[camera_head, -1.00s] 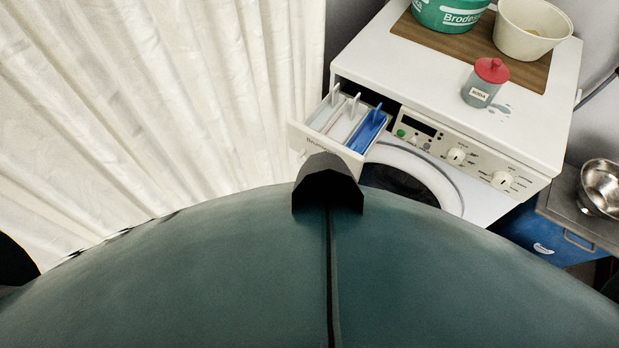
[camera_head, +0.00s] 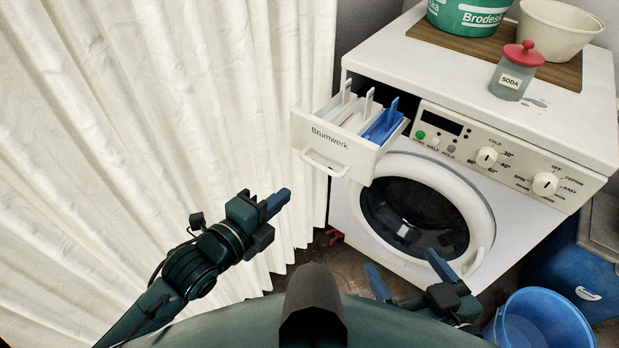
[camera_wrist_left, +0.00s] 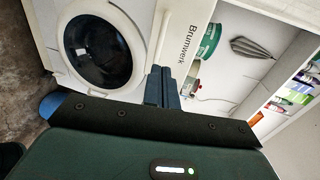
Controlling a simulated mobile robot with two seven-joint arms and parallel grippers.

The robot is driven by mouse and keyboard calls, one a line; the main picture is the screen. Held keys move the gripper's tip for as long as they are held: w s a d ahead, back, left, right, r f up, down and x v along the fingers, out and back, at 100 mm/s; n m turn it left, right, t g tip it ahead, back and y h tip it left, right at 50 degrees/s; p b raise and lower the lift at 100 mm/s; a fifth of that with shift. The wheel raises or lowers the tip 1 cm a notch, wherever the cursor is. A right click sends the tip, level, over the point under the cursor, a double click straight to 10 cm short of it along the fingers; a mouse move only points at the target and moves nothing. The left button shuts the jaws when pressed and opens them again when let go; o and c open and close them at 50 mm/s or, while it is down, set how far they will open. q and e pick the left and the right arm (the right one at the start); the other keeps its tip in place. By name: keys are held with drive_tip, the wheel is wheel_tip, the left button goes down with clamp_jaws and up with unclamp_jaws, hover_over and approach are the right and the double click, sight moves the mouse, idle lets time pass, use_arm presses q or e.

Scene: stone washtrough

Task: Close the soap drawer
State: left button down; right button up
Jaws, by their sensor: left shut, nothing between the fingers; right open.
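The soap drawer (camera_head: 336,146) is white, marked Brumwerk, and stands pulled out of the upper left of the washing machine (camera_head: 560,215). Its handle (camera_head: 325,164) is on the front, and a blue insert (camera_head: 382,126) sits in its right compartment. In the left wrist view the drawer front (camera_wrist_left: 184,30) shows beyond the fingers. My left gripper (camera_head: 277,203) is shut and empty, below and left of the drawer, apart from it. Its blue fingers also show in the left wrist view (camera_wrist_left: 162,86). My right gripper (camera_head: 408,270) is open and empty, low in front of the round door (camera_head: 415,215).
A cream curtain (camera_head: 150,110) hangs along the left, close to my left arm. A soda jar (camera_head: 512,80), a green tub (camera_head: 468,14) and a cream bowl (camera_head: 556,28) stand on the machine. A blue bucket (camera_head: 540,322) is at the lower right.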

sight(319, 168)
use_arm(q)
drive_tip(key=b+x, duration=0.1)
drive_tip(key=x, duration=0.9)
drive_tip(key=shift+f+b, duration=0.1)
drive_tip(key=shift+b, duration=0.2)
use_arm(e)
drive_tip(key=shift+w+a+f+n, duration=0.1)
drive_tip(key=shift+a+f+n, duration=0.1)
drive_tip(key=shift+f, duration=0.35)
drive_tip(key=shift+w+a+f+n, duration=0.1)
drive_tip(key=shift+a+f+n, duration=0.1)
drive_tip(key=shift+f, duration=0.3)
drive_tip(key=shift+w+r, duration=0.1)
use_arm(q)
drive_tip(key=shift+d, duration=0.1)
